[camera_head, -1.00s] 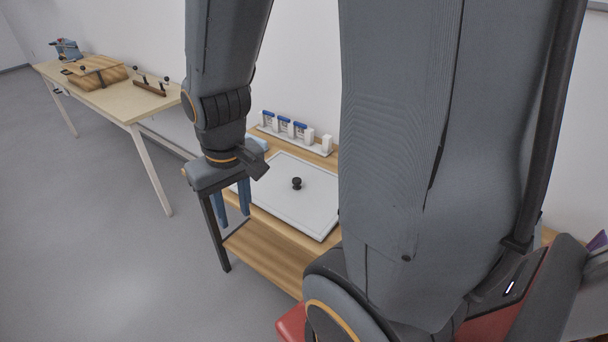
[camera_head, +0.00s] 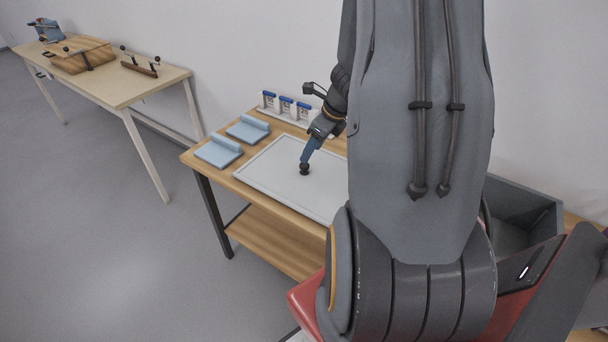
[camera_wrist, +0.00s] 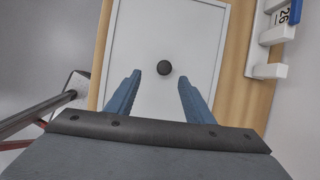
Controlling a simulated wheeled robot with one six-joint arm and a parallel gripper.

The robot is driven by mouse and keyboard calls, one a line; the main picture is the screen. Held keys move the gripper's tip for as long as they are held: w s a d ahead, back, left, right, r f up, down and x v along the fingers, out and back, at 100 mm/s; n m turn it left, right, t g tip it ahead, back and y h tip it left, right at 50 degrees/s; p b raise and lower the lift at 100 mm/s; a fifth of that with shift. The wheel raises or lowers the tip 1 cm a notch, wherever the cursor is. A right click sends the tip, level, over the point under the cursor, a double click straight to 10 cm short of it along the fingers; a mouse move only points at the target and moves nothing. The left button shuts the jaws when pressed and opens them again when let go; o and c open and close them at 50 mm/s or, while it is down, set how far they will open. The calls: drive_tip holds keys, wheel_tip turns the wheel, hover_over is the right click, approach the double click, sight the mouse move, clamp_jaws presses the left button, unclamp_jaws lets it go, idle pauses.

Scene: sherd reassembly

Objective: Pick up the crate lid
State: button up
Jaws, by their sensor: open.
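The crate lid (camera_head: 270,178) is a flat, pale grey panel with a raised rim, lying on the wooden table. A black round knob (camera_head: 304,168) stands at its middle. In the wrist view the lid (camera_wrist: 205,40) lies below my gripper, with the knob (camera_wrist: 164,68) ahead of the fingertips and roughly centred between them. My gripper (camera_wrist: 158,80) is open and empty, one blue finger on each side. In the head view my gripper (camera_head: 309,152) is just above the knob; whether it touches cannot be told. My arm hides the lid's right part.
Two blue folded pieces (camera_head: 220,150) lie left of the lid. A white rack with blue-topped holders (camera_head: 287,106) stands behind it. A dark open crate (camera_head: 525,215) is at the right. A second table (camera_head: 125,85) with wooden items stands at the far left.

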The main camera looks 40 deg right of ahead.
sight(306, 165)
drive_tip(key=shift+m, duration=0.3)
drive_tip(key=shift+d+x, duration=0.2)
drive_tip(key=shift+x, duration=1.1)
drive_tip(key=shift+d+x, duration=0.15)
drive_tip(key=shift+x, duration=1.15)
drive_tip(key=shift+d+x, duration=0.2)
drive_tip(key=shift+x, duration=1.15)
drive_tip(key=shift+w, duration=0.15)
clamp_jaws()
